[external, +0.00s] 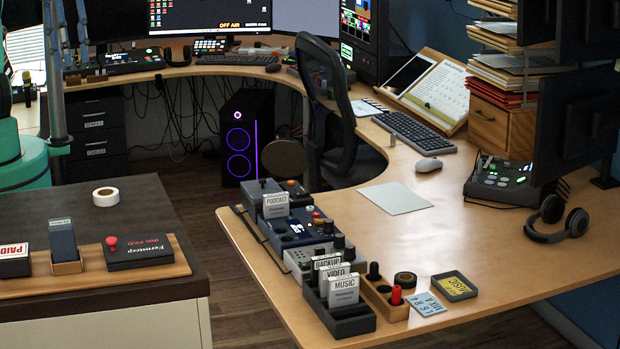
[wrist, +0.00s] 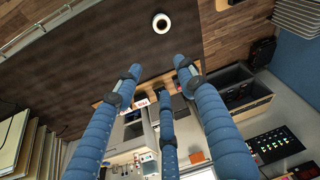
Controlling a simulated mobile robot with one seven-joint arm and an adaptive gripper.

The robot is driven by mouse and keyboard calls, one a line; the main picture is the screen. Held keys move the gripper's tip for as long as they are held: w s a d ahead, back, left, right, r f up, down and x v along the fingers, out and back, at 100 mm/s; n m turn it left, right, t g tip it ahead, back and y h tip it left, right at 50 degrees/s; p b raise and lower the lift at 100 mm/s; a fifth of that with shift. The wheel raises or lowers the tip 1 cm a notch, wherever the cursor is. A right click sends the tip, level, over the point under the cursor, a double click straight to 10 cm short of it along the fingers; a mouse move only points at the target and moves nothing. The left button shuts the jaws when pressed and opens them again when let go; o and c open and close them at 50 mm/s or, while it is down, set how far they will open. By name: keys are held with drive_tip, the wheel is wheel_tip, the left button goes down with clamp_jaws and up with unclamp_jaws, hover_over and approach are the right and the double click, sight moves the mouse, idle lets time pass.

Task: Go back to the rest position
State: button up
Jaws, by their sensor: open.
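The same roll (external: 105,196) lies on the dark counter (external: 150,212) in the external view. I cannot make out my gripper in the external view.
A wooden tray (external: 120,281) on the counter holds a phone-like block (external: 62,240) and a dark box (external: 138,252). The curved desk (external: 470,215) carries labelled card holders (external: 342,291), a keyboard (external: 415,132), a mouse (external: 428,165) and headphones (external: 558,220). Wood floor separates counter and desk.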

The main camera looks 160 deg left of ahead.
drive_tip(key=s+d+m+t, duration=0.1)
drive_tip(key=s+d+m, duration=0.1)
drive_tip(key=s+d, duration=1.2)
drive_tip(key=s+d+f+m, duration=0.1)
drive_tip(key=s+d+f, duration=0.2)
drive_tip(key=s+d, duration=0.2)
drive_tip(key=s+d+f+m+t+h, duration=0.1)
drive_tip(key=s+d+f, duration=0.3)
drive_tip(key=s, duration=0.5)
drive_tip(key=shift+d, duration=0.65)
drive_tip(key=shift+r, duration=0.1)
drive_tip(key=shift+c, duration=0.2)
